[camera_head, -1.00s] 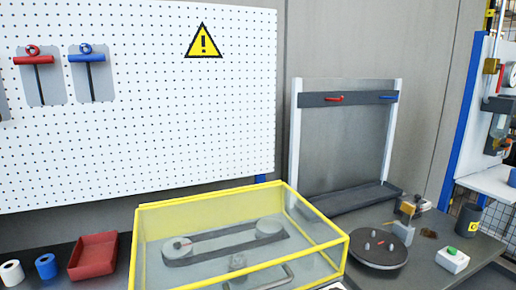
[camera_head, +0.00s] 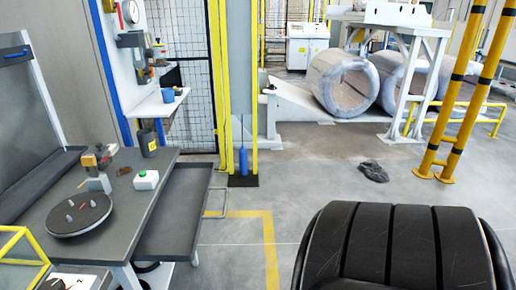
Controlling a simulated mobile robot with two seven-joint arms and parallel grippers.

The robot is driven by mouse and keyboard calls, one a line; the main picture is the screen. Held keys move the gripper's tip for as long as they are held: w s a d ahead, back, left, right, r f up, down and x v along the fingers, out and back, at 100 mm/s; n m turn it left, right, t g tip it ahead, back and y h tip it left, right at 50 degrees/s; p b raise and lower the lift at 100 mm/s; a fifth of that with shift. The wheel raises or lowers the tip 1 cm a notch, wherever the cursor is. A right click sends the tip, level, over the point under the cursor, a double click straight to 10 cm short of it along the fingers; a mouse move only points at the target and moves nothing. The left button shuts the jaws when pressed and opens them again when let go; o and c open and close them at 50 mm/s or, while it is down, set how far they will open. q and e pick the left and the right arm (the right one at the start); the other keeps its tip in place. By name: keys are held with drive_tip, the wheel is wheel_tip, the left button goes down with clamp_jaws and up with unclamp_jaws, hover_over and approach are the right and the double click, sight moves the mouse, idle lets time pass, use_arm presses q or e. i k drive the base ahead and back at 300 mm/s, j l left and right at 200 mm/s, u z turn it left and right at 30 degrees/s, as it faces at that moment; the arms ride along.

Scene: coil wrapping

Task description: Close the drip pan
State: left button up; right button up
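The drip pan (camera_head: 175,215) is a long, shallow dark grey tray in the head view. It sticks out from the right side of the grey workbench, just below the top, and looks pulled out. A thin metal bar handle (camera_head: 224,203) is at its right side. The pan looks empty. Neither of my grippers is in view.
The workbench (camera_head: 130,195) carries a round dark plate (camera_head: 78,215) and a white box with a green button (camera_head: 146,180). A large black ribbed rounded object (camera_head: 400,250) fills the bottom right. A dark rag (camera_head: 373,171) lies on the floor.

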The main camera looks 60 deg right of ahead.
sight(171, 233)
drive_tip(key=k+l+z, duration=0.1)
drive_tip(key=z, duration=1.4)
